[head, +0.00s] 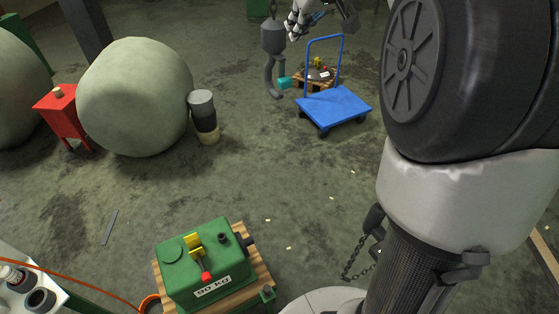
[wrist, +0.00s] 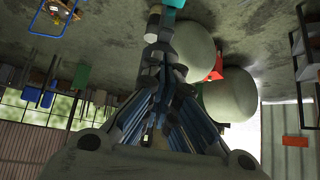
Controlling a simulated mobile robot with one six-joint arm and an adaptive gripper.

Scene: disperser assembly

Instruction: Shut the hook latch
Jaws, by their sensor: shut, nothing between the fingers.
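The dark grey hook (head: 271,78) hangs from its block (head: 273,38) on a chain in the upper middle of the head view. A small teal piece (head: 285,82) shows at the hook's opening. It looks like the latch, but I cannot tell whether it closes the mouth. Teal also shows at the top edge of the wrist view (wrist: 173,4). My gripper (head: 292,30) is shut and empty beside the block, to its right and above the hook's opening in the picture. In the wrist view its closed fingers (wrist: 157,58) point up the picture.
A blue cart (head: 335,105) and a pallet with a load (head: 316,75) stand beyond the hook. A large sphere (head: 137,97), a canister (head: 203,115) and a red stand (head: 66,116) are at left. A green 90 KG block (head: 205,262) lies in front. Floor between is mostly clear.

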